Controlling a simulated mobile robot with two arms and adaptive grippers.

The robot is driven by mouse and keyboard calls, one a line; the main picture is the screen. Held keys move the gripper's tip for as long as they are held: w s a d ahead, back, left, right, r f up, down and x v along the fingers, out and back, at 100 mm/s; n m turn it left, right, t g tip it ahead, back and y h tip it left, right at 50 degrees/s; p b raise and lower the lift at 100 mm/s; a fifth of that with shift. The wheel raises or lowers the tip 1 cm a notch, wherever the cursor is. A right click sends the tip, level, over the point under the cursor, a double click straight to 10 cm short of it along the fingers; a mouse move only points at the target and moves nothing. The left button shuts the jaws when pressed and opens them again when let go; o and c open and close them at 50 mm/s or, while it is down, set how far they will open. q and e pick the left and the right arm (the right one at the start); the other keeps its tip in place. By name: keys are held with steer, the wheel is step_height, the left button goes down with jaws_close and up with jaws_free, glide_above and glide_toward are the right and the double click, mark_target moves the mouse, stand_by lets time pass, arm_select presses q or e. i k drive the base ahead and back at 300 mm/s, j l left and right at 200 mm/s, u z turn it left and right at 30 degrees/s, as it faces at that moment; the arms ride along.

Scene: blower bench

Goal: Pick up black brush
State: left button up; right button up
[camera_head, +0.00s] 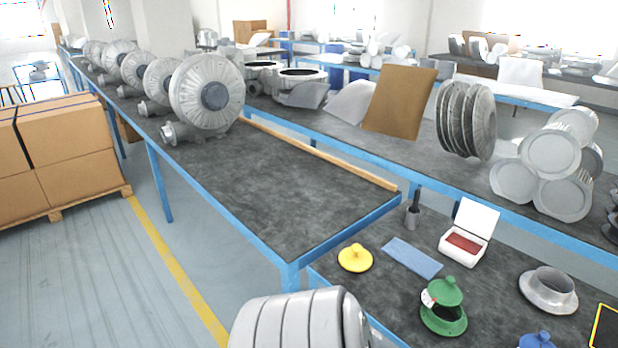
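A small dark upright thing, which looks like the black brush (416,195), stands at the far left part of the near right bench. Its lower end is in or behind a small grey cup-like piece (412,217); I cannot tell if the two are one object. Bristles cannot be made out. Neither of my grippers is in view; nothing is seen touching the brush.
Near the brush are a blue cloth (411,258), an open white box (468,233), a yellow knobbed piece (355,258), a green flanged piece (443,308) and a grey flanged ring (548,290). A grey ribbed cylinder (300,322) fills the bottom.

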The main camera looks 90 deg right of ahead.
mark_target(416, 194)
steer(key=z, duration=3.45)
steer(key=j+z, duration=0.15)
steer(key=j, duration=0.5)
steer(key=j+z, duration=0.15)
steer(key=j, duration=0.45)
steer(key=k, duration=0.05)
